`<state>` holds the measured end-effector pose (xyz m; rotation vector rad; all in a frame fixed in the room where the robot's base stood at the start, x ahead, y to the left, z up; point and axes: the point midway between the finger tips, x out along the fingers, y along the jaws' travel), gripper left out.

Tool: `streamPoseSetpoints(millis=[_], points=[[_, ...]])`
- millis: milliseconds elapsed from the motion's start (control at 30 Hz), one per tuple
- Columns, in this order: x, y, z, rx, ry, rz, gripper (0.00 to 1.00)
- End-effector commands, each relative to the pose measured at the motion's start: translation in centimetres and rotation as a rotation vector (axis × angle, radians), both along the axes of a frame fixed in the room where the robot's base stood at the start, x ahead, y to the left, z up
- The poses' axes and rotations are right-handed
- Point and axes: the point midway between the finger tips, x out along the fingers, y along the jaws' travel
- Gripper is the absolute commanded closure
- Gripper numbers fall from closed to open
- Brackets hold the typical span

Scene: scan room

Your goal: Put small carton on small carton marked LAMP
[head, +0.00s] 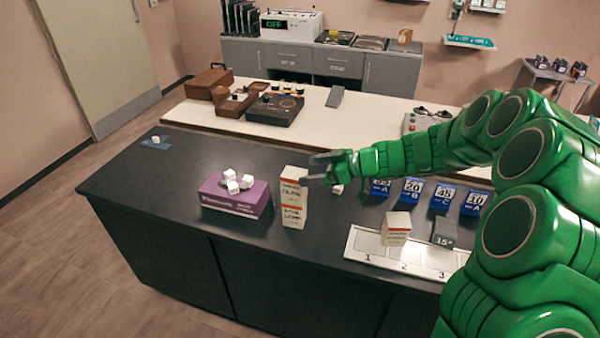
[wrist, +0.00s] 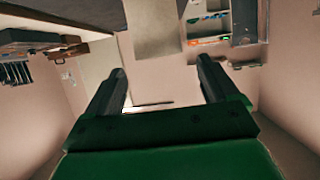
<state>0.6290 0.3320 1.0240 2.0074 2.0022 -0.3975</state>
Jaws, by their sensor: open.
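Two small white cartons with orange bands stand one on the other on the dark counter in the head view. The upper small carton (head: 292,184) rests on the lower small carton (head: 293,214), and the stack looks upright. The lettering is too small to read surely, so I cannot tell which is marked LAMP. My gripper (head: 316,169) is open, just right of the upper carton's top, with its fingers pointing left. I cannot tell whether a finger touches it. In the wrist view the fingers (wrist: 160,85) are apart with nothing between them.
A purple box (head: 236,200) with several white cubes on top stands left of the stack. A white numbered tray (head: 375,252) holds another small carton (head: 396,226). Blue numbered cards (head: 412,190) stand behind it. The counter's left part is mostly clear.

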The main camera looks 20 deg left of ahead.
Motion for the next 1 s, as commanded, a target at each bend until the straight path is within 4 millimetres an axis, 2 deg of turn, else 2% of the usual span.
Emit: streamPoseSetpoints(millis=[100, 300, 500, 767, 867, 1000], points=[[0.1, -2.1, 0.9, 0.001, -0.002, -0.002, 0.12], [0.0, -4.4, 1.8, 0.002, 0.001, 0.001, 0.12], [-0.1, -5.3, 2.2, 0.001, 0.002, 0.002, 0.12], [-0.3, -5.3, 2.3, -0.002, 0.008, 0.003, 0.12], [-1.3, -5.4, 3.0, -0.015, 0.035, 0.009, 0.12], [-4.4, -5.7, 4.5, -0.066, 0.121, 0.02, 0.12]])
